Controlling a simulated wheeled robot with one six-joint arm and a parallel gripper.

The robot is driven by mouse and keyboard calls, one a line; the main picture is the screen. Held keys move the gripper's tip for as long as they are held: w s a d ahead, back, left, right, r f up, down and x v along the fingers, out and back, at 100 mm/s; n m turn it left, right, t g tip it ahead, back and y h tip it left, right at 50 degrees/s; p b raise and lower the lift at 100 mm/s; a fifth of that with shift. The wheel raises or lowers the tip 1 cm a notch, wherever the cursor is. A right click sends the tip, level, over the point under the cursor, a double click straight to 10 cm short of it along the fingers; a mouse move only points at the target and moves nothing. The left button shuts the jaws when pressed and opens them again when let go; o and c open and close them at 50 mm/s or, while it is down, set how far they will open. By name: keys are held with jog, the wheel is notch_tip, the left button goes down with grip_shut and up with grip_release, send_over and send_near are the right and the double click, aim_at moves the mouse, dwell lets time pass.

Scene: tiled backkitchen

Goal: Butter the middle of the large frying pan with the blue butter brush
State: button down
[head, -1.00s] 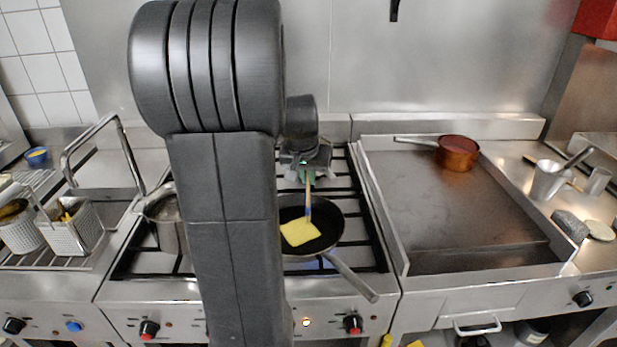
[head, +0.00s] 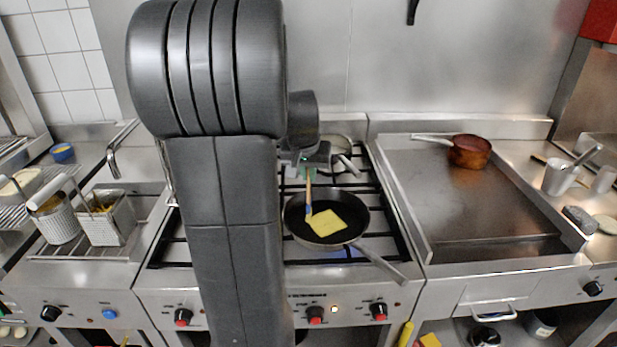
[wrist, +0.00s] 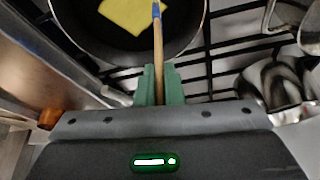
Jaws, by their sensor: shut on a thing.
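My gripper (wrist: 159,84) is shut on the wooden handle of the butter brush (wrist: 158,52), which has a blue band near its lower end. In the head view the brush (head: 308,193) points down into the large frying pan (head: 357,237). The dark pan sits on the stove grate with its handle toward the front right. A flat yellow square (head: 327,222) lies in the pan, near its middle. The brush's lower end is at the square's left edge; I cannot tell whether it touches. In the wrist view the pan (wrist: 188,42) is only partly in frame.
A metal pan (head: 341,153) stands behind the frying pan on the stove. A copper pot (head: 470,151) sits on the flat griddle (head: 450,215) at right, which is otherwise clear. Perforated baskets (head: 108,222) stand at left. My arm hides part of the stove.

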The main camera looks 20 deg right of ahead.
jog(key=shift+d+r+p, duration=0.25)
jog(key=shift+r+p, duration=0.05)
jog(key=shift+r, duration=0.25)
jog(key=shift+r+p, duration=1.8)
jog(key=shift+r, duration=0.65)
jog(key=shift+f, duration=0.1)
